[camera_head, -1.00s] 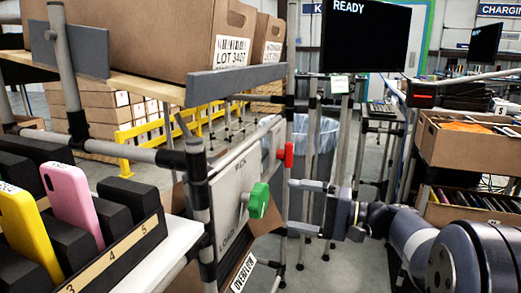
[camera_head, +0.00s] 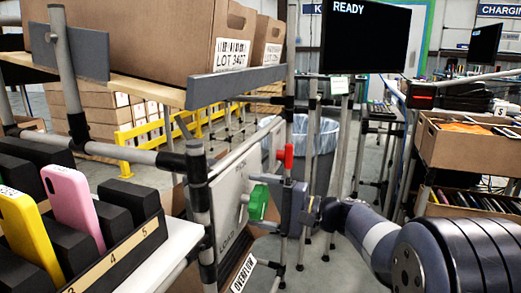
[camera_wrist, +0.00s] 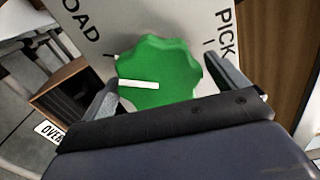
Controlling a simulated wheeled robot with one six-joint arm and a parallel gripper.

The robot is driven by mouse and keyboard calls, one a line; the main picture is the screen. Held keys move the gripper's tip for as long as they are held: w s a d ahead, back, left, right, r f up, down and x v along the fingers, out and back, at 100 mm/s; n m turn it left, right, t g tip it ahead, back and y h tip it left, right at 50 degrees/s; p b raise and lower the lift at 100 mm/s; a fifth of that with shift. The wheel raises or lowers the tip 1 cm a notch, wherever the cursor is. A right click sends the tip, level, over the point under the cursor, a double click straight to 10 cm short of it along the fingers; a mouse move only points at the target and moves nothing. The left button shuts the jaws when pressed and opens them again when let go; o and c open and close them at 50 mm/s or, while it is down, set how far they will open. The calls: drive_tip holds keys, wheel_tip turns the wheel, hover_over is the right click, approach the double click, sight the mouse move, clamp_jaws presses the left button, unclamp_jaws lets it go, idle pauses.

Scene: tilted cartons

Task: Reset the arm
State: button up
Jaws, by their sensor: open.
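My gripper (camera_wrist: 160,76) is open, with one finger on each side of a green lobed knob (camera_wrist: 172,66) in the wrist view. I cannot tell whether the fingers touch it. The knob's white pointer line lies toward the left, on the LOAD side. In the head view the same green knob (camera_head: 258,203) sits on a pale panel (camera_head: 228,213), with my gripper just right of it. The panel carries the words PICK and LOAD, partly cut off in the wrist view.
A red handle (camera_head: 288,157) stands just above my gripper. A rack with yellow (camera_head: 22,230) and pink phones (camera_head: 75,207) is at the left. Cartons (camera_head: 150,35) sit on a tilted shelf above it. An OVERFLOW box (camera_head: 243,272) is below the panel. Boxes (camera_head: 470,140) stand at right.

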drive_tip(key=m+p, duration=0.5)
drive_tip(key=p, duration=0.2)
drive_tip(key=shift+r+m+p, duration=0.1)
drive_tip(key=shift+m+p, duration=0.2)
drive_tip(key=m+p, duration=0.5)
drive_tip(key=p, duration=0.1)
drive_tip(key=shift+s+p, duration=0.15)
drive_tip(key=shift+p, duration=0.25)
drive_tip(key=m+p, duration=0.3)
drive_tip(key=p, duration=0.1)
drive_tip(key=shift+a+m, duration=0.1)
drive_tip(key=shift+m, duration=0.3)
drive_tip(key=m+p, duration=0.3)
drive_tip(key=p, duration=0.1)
drive_tip(key=shift+s+m, duration=0.15)
drive_tip(key=shift+m, duration=0.15)
drive_tip(key=m+p, duration=0.2)
drive_tip(key=shift+f+p, duration=0.25)
drive_tip(key=shift+p, duration=0.1)
drive_tip(key=shift+m, duration=0.3)
drive_tip(key=shift+f, duration=0.15)
